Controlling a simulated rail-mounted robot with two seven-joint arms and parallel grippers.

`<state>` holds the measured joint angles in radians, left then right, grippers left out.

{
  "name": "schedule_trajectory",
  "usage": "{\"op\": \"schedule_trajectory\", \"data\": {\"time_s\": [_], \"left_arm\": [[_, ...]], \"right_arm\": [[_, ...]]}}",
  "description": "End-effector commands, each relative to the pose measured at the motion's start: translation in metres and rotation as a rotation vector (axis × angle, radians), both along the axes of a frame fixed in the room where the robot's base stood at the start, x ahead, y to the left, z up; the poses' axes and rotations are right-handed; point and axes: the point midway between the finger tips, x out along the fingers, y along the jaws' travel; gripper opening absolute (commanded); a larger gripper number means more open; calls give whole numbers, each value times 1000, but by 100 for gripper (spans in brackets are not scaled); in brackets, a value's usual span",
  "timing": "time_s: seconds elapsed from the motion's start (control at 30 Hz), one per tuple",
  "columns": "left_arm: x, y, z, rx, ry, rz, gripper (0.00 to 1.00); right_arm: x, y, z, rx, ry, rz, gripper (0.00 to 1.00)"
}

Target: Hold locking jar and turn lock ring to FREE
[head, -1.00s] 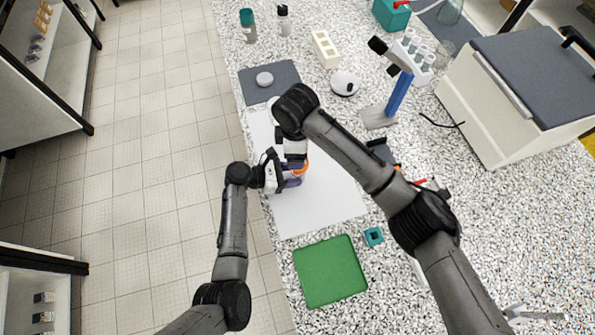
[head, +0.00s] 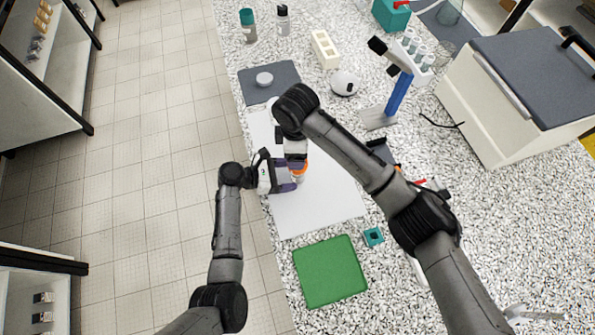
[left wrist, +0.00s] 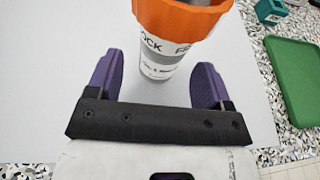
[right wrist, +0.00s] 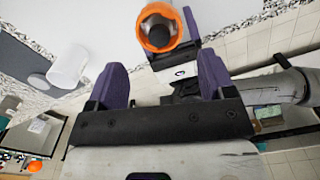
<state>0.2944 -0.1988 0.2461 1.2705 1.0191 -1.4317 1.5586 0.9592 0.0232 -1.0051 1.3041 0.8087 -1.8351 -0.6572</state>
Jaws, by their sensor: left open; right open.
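The locking jar (left wrist: 157,62) has a white printed body and an orange lock ring (left wrist: 180,18) with part of the lettering showing. It stands on the white sheet (head: 328,200); the ring also shows in the head view (head: 300,171). My left gripper (left wrist: 157,75) is open, with its purple fingers apart on either side of the jar's lower body and gaps at both sides. My right gripper (right wrist: 162,78) is open above the jar. In the right wrist view the ring (right wrist: 148,40) lies beyond its fingertips, with nothing between the fingers.
A white cylinder (right wrist: 68,65) stands near the jar. A grey mat (head: 285,92) with a white round piece lies behind. A green tray (head: 330,272) and a small teal block (head: 373,236) are in front. A blue-posted stand (head: 399,95) is at right.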

Motion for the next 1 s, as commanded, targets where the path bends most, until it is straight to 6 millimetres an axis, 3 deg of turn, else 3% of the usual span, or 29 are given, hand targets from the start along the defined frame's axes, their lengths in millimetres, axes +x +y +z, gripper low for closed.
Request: {"op": "schedule_trajectory", "data": {"time_s": [0.2,0.5,1.0], "left_arm": [[-12,40,12,4,-3,2,74],[-24,80,25,2,-1,1,74],[-29,92,30,4,-11,-4,74]], "right_arm": [[0,0,0,0,0,0,76],[0,0,0,0,0,0,76],[0,0,0,0,0,-5,76]]}}
